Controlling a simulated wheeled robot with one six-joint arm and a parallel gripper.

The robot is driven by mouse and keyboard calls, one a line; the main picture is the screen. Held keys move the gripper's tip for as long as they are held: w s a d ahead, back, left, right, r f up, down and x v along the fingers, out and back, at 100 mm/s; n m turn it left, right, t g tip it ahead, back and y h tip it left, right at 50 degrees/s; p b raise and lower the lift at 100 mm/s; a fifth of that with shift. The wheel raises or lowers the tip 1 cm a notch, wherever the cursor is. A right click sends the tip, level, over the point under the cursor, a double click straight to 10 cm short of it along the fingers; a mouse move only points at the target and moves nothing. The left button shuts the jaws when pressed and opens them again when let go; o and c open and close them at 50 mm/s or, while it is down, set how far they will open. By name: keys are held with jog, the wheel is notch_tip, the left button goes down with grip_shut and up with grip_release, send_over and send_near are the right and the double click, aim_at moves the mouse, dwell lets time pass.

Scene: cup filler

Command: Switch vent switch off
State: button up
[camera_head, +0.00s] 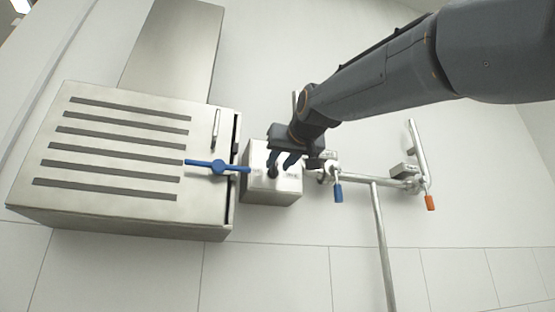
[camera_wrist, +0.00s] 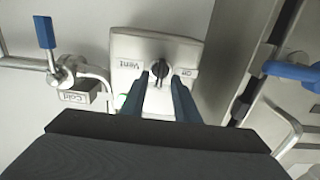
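The vent switch is a black knob (camera_wrist: 159,73) on the front of a pale metal box (camera_wrist: 125,48), which also shows in the head view (camera_head: 270,191). A "Vent" label is left of the knob and an "Off" label right of it in the wrist view. A green mark shows beside the left finger. My gripper (camera_wrist: 160,84) has two blue fingers, spread apart, with their tips just short of or beside the knob. I cannot tell whether they touch it. In the head view my gripper (camera_head: 283,160) is in front of the box and partly hides the knob.
Left of the box in the head view is a slotted metal cabinet (camera_head: 120,206) with a blue lever handle (camera_head: 217,166). To the right are pipes (camera_head: 380,240), a blue valve handle (camera_head: 338,193) and an orange one (camera_head: 430,202). A "Cold" label (camera_wrist: 76,97) is near the pipe.

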jog(key=shift+p+x, duration=0.35)
jog(key=shift+x, duration=0.7)
grip_shut()
